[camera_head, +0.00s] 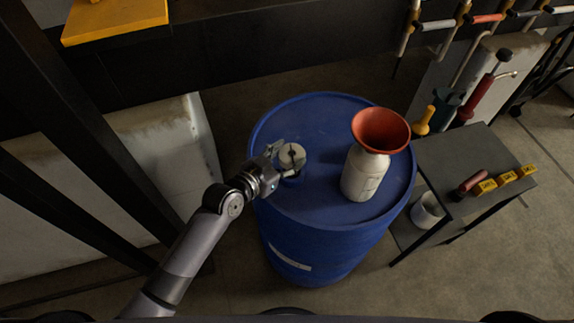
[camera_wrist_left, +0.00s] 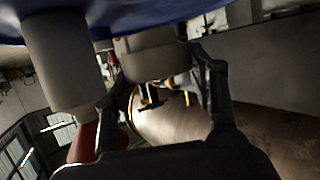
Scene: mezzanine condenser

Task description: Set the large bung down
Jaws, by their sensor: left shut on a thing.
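The large bung (camera_head: 292,156), a pale beige round cap with a dark bar across its top, is between the fingers of my left gripper (camera_head: 286,160), which is shut on it. It is at the left part of the blue drum's top (camera_head: 318,116). A dark blue ring (camera_head: 293,179) on the drum shows partly just below the bung. In the left wrist view, the bung (camera_wrist_left: 152,55) sits between both fingers (camera_wrist_left: 165,75), close to the drum's blue surface (camera_wrist_left: 190,8). I cannot tell if it touches the drum. My right gripper is not in view.
A white bottle (camera_head: 364,174) with a red funnel (camera_head: 381,130) on it stands on the drum, right of the bung. A dark side table (camera_head: 450,154) with yellow blocks (camera_head: 486,186) and a red-handled tool (camera_head: 470,182) stands further right. The drum's front top is clear.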

